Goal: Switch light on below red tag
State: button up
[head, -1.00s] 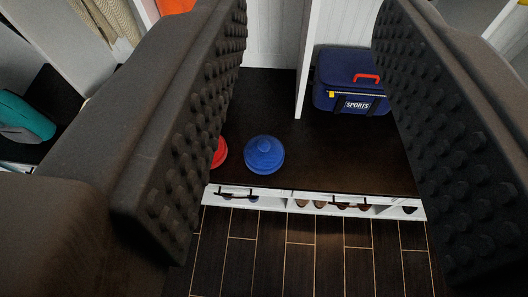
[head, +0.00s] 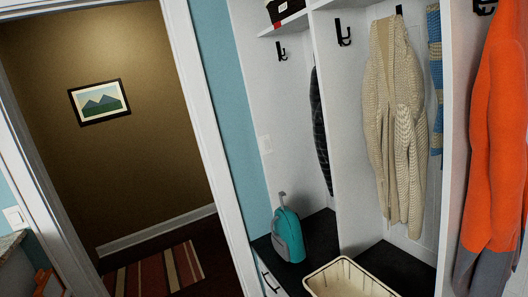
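A pale switch-like plate (head: 14,217) is on the wall at the far left edge, beside the doorway trim. A small red patch (head: 278,24), perhaps a tag, shows on a dark box (head: 287,10) on the top shelf. No red tag can be made out directly above either plate. My gripper is not in this view.
An open doorway leads to a brown-walled room with a framed picture (head: 99,101) and striped rug (head: 158,273). A teal bag (head: 287,235) and cream basket (head: 346,280) are on the dark bench. A beige cardigan (head: 396,125) and orange garment (head: 496,150) hang at right.

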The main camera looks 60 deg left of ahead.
aim_at(266, 143)
jog(key=u, duration=1.75)
jog(key=i, duration=2.35)
